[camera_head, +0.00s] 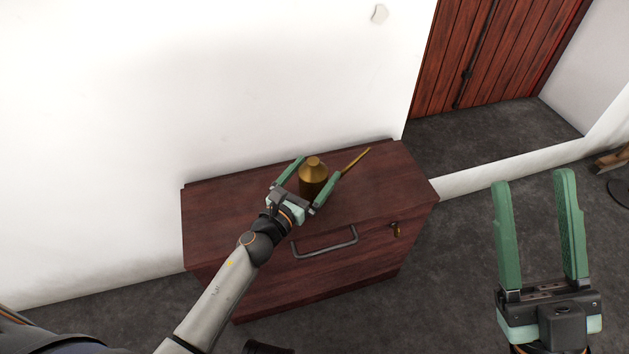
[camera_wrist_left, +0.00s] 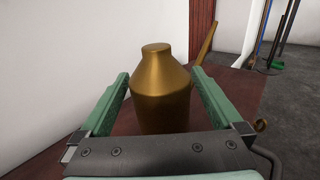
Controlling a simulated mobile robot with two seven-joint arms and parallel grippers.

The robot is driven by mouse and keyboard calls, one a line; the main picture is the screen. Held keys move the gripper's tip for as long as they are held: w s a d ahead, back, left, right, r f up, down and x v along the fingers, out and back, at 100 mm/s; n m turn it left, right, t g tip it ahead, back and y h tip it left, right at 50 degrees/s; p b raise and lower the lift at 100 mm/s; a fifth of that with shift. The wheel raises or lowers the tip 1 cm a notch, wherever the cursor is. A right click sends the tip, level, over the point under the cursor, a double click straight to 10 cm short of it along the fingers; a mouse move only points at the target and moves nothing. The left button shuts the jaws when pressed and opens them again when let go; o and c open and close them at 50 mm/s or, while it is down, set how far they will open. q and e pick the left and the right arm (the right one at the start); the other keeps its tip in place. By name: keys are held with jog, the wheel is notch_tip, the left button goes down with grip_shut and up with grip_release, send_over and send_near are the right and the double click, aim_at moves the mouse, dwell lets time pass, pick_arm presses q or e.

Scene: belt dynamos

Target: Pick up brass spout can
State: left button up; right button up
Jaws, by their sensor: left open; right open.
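The brass spout can (camera_head: 313,178) stands upright on the dark wooden chest, with its thin spout (camera_head: 356,160) pointing up to the right. My left gripper (camera_head: 309,174) is open, with one green finger on each side of the can's body. In the left wrist view the can (camera_wrist_left: 161,92) stands between the fingers, with a visible gap on the left and a smaller one on the right. Its lower part is hidden behind the gripper's body. My right gripper (camera_head: 533,185) is open and empty, over the floor at the right.
The wooden chest (camera_head: 228,210) has a metal handle (camera_head: 325,243) and a small brass latch (camera_head: 396,230) on its front. A white wall (camera_head: 150,100) rises behind it. A red plank door (camera_head: 490,50) is at the upper right.

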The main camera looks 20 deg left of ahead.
pick_arm(q)
grip_shut()
dwell(0.8)
